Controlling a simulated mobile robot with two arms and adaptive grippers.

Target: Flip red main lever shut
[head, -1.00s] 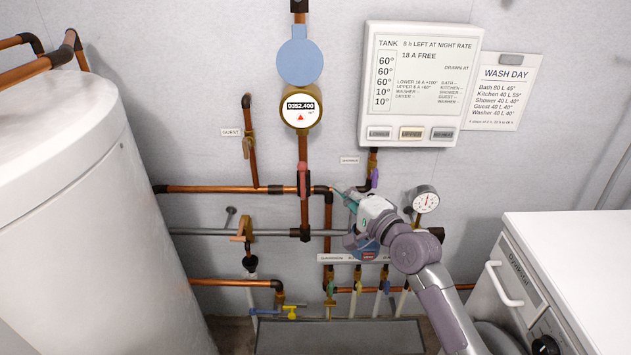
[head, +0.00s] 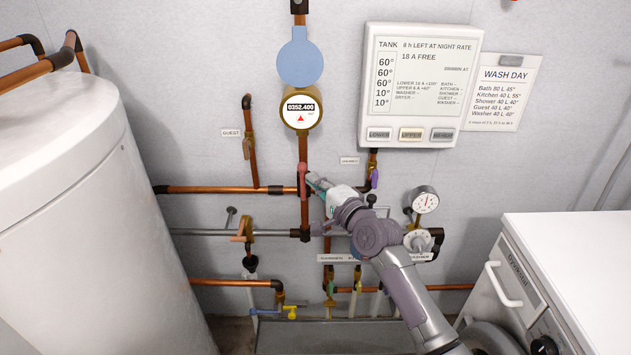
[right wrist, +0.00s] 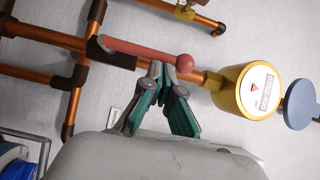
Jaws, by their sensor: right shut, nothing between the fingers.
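The red main lever (head: 302,168) is on the vertical copper pipe below the brass water meter. In the right wrist view the lever (right wrist: 145,53) is a red bar with a round knob at the meter end, lying roughly along the pipe. My right gripper (head: 312,180) is just right of the lever in the head view. In the right wrist view its closed fingertips (right wrist: 161,68) are beside the bar, close to the knob, with nothing between them. I cannot tell whether they touch the lever. My left gripper is not in view.
The brass meter (head: 301,106) with its blue lid (head: 299,57) is above the lever. Horizontal copper and grey pipes cross the wall nearby. A pressure gauge (head: 425,200) is to the right. The white tank (head: 70,220) and white washer (head: 570,260) flank the space.

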